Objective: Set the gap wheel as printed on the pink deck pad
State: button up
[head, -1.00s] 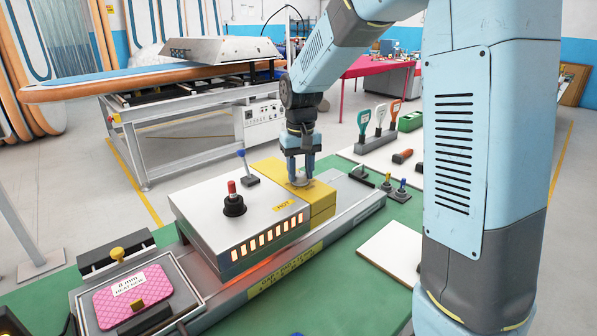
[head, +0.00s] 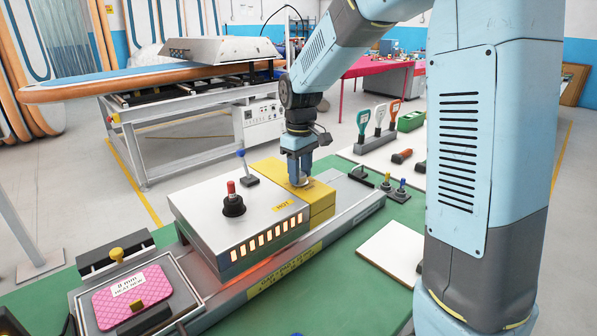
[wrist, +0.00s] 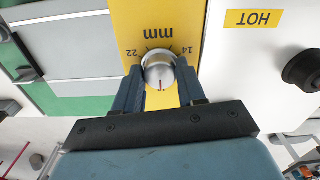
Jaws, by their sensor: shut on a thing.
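The gap wheel is a silver round knob (wrist: 160,70) with a red mark, on a yellow block (head: 318,193) at the end of the machine. My gripper (wrist: 161,84) is shut on the knob, one finger on each side. In the head view my gripper (head: 300,178) stands upright over the block and mostly hides the knob. The wrist view shows "mm", "14" and "22" printed around it; the red mark points toward my gripper, between the two numbers' sides. The pink deck pad (head: 150,292) lies in a tray at the lower left, its label reading about "8 mm".
Small toggle switches (head: 393,185) stand right of the block. A white board (head: 393,250) lies on the green bench.

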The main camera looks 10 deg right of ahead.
jog(key=shift+a, duration=0.1)
jog(key=o, duration=1.1)
jog(key=shift+c, duration=0.2)
jog(key=shift+r, duration=0.15)
notch_tip(320, 180, up, 14)
jog(key=shift+f, duration=0.25)
jog(key=s+d+f+m+t, duration=0.1)
jog(key=s+d+m, duration=0.3)
jog(key=s, duration=0.8)
jog(key=s+d+f+m+t, duration=0.1)
jog(key=s+d+m+t, duration=0.3)
jog(key=s+d, duration=0.5)
jog(key=s, duration=0.4)
jog(key=shift+s+t, duration=0.25)
jog(key=shift+t, duration=0.05)
